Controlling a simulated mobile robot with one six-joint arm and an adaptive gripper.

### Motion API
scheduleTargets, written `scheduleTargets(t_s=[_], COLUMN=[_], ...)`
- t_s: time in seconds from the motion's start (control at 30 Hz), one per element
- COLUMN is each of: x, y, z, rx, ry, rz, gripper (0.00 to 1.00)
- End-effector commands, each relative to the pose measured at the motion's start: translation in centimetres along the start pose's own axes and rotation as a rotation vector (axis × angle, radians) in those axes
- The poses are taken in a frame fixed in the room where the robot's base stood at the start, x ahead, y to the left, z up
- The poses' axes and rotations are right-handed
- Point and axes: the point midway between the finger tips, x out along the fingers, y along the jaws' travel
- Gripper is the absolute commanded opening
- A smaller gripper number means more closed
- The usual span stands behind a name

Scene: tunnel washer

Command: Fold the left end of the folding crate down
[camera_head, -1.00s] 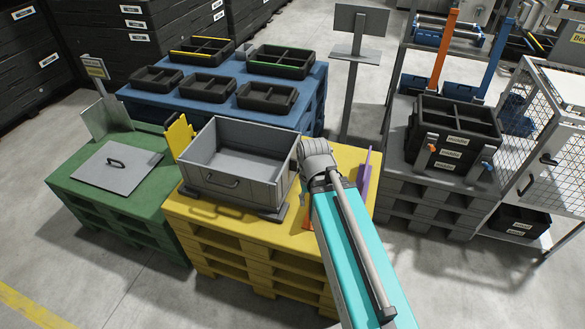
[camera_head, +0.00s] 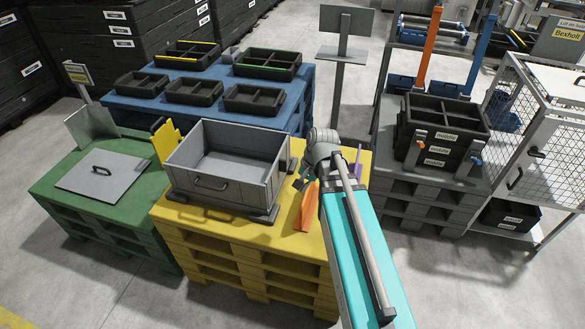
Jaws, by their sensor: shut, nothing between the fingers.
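The grey folding crate (camera_head: 219,201) stands on a dark base on the yellow pallet stack, with all its walls upright. Its left end (camera_head: 186,149) stands up on the side near a yellow upright piece (camera_head: 165,142). A dark handle shows on the front wall. My arm reaches in from the lower right, with its grey wrist just right of the crate. My gripper (camera_head: 301,178) shows only as a small dark part below the wrist, shut and empty, beside the crate's right end and away from the left end. The rest of it is hidden by the arm.
An orange piece (camera_head: 307,207) and a purple piece (camera_head: 357,160) stand right of the crate. Left is a green pallet stack (camera_head: 55,183) with a grey lidded plate (camera_head: 106,174). Black trays stand on the blue pallets (camera_head: 130,103) behind. Grey pallets with black crates (camera_head: 443,134) stand right.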

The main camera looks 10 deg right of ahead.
Motion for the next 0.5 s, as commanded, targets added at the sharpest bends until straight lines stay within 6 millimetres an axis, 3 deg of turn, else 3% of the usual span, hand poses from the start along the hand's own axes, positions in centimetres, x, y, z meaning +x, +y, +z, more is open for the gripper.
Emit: scheduleTargets(t_s=[0.03, 0.5], x=[0.4, -0.5], y=[-0.1, -0.1], z=[-1.4, -10.7], rx=[0.088, 0.918], ry=[-0.009, -0.207], rz=[-0.033, -0.312], gripper=[0.00, 0.00])
